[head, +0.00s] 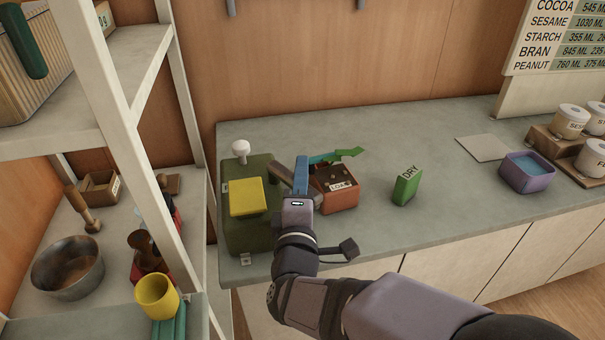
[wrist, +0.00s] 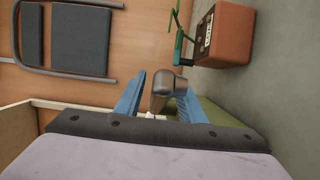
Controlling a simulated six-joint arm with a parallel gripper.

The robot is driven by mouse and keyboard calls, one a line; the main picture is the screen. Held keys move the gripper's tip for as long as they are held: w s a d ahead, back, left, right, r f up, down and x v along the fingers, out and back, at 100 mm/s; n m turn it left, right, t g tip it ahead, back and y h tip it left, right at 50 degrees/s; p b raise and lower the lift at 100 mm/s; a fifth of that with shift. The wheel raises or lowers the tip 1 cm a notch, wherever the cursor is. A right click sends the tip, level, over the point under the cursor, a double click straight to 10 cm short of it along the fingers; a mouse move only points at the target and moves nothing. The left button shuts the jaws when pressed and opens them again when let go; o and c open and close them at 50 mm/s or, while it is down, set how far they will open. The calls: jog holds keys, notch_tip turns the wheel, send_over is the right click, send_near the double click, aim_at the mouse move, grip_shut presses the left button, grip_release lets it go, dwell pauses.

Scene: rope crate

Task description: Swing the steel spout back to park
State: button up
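The steel spout (head: 279,174) is a dark grey bar between the green machine (head: 251,215) and the red box (head: 340,196). My gripper (head: 301,172), with blue fingers, is over the spout and hides part of it in the head view. In the wrist view the rounded grey spout end (wrist: 161,88) lies between my two spread fingers (wrist: 161,80). A narrow gap shows on its left side; it overlaps the right finger in the picture, and I cannot tell whether they touch. No park mark is readable.
The machine carries a yellow block (head: 248,197) and a white knob (head: 239,147). A green arrow (head: 347,154) tops the red box. A green "DRY" block (head: 407,186) stands to the right. A white shelf post (head: 121,140) stands left.

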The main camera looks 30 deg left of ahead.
jog(key=v, duration=0.6)
